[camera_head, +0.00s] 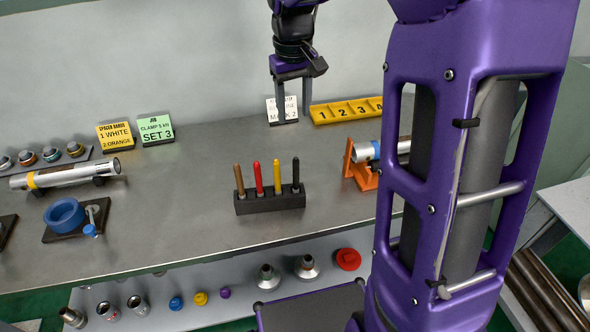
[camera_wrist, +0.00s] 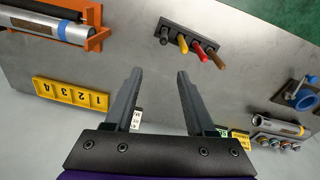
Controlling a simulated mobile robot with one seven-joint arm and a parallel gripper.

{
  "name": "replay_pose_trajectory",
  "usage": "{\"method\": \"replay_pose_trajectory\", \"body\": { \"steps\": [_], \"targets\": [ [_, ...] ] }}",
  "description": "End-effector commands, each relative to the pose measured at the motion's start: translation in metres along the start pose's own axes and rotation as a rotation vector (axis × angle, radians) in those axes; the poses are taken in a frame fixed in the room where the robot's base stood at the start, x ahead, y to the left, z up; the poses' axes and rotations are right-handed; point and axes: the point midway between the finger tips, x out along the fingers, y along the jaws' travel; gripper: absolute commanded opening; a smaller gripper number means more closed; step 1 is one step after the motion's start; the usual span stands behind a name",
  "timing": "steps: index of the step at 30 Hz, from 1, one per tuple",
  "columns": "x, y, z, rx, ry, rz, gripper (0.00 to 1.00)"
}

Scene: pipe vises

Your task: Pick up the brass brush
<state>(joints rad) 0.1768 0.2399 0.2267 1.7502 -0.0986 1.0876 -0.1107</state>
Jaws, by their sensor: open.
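A black rack (camera_head: 270,203) stands near the middle of the bench with upright tools in it. Its handles are brown (camera_head: 239,180), red (camera_head: 258,178), yellow (camera_head: 277,175) and black (camera_head: 296,174). No handle is labelled, and the lower ends are hidden in the rack, so I cannot tell for sure which is the brass brush. In the wrist view the rack (camera_wrist: 190,30) is beyond the fingertips, with the brown handle (camera_wrist: 220,65) at its right end. My gripper (camera_head: 294,115) is open and empty, behind the rack by the back wall; its fingers also show in the wrist view (camera_wrist: 159,75).
A yellow numbered tray (camera_head: 346,110) is right of my gripper, with a white card (camera_head: 282,110) beside it. An orange vise (camera_head: 361,172) holds a pipe at right. A blue clamp (camera_head: 64,213) and a pipe (camera_head: 65,175) are at left. Bench between rack and cards is clear.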

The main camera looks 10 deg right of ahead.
Motion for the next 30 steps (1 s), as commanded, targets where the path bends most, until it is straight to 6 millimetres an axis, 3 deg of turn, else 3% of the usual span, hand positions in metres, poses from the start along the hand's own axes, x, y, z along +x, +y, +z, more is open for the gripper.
{"method": "replay_pose_trajectory", "body": {
  "steps": [8,21,30],
  "targets": [
    [0.010,-0.003,0.016,-0.018,-0.069,-0.046,0.55],
    [0.098,-0.007,0.022,-0.019,-0.070,-0.047,0.55],
    [0.128,-0.008,0.023,-0.018,-0.067,-0.046,0.55]
  ]
}}
